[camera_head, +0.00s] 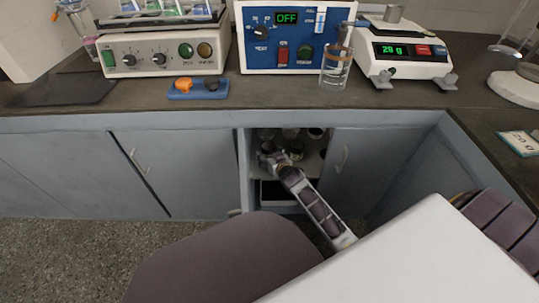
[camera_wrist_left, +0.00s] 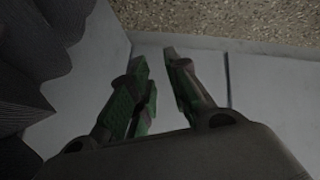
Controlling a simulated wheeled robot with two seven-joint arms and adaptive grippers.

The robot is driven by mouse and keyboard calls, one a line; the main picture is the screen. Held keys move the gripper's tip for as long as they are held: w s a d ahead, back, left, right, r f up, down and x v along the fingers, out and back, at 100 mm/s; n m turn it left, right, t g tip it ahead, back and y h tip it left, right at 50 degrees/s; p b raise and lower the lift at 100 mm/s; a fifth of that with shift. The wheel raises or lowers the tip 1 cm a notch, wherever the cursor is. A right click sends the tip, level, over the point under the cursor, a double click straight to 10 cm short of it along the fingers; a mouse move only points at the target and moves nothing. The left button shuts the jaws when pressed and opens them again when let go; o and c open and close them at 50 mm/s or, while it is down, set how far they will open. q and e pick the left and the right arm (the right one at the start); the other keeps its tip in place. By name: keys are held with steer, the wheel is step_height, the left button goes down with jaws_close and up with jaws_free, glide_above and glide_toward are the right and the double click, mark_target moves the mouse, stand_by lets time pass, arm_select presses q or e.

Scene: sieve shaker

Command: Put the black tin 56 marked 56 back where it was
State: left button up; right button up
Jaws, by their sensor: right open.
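The open cupboard (camera_head: 259,185) under the bench holds several small tins or jars on its upper shelf (camera_head: 309,166). One dark tin with a pale top (camera_head: 296,152) stands just right of my right gripper (camera_head: 268,156). I cannot read any number, so I cannot tell which one is the black tin 56. My right gripper is open at the shelf front, inside the cupboard opening; its fingertips are small and dark here. My left gripper (camera_wrist_left: 155,58) shows in the left wrist view, open with nothing between its fingers, above grey cupboard fronts.
The cupboard's side walls and an open door (camera_head: 345,160) flank the opening closely. A dark tray or drawer (camera_head: 278,194) sits below the shelf. On the bench stand a blue panel reading OFF (camera_head: 290,62), a glass beaker (camera_head: 335,68), a balance (camera_head: 405,50) and an orange-blue holder (camera_head: 198,90).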

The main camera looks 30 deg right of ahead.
mark_target(271, 155)
steer(key=shift+s+r, duration=0.1)
steer(key=shift+r, duration=0.05)
steer(key=shift+p+v, duration=0.6)
steer(key=shift+v, duration=0.65)
steer(key=shift+p+v, duration=0.5)
steer(key=shift+v, duration=0.65)
steer(key=shift+s+r, duration=0.25)
steer(key=shift+s, duration=0.1)
steer(key=shift+p+v, duration=0.45)
steer(key=shift+v, duration=0.35)
arm_select(q)
step_height(271, 155, up, 7)
steer(key=a+g+y+p, duration=0.1)
steer(key=shift+s+a+r+m+p, duration=0.15)
steer(key=shift+s+a+m+p, duration=0.15)
steer(key=shift+s+p, duration=0.1)
arm_select(e)
steer(key=v, duration=0.4)
steer(key=shift+s+r, duration=0.1)
steer(key=shift+s, duration=0.2)
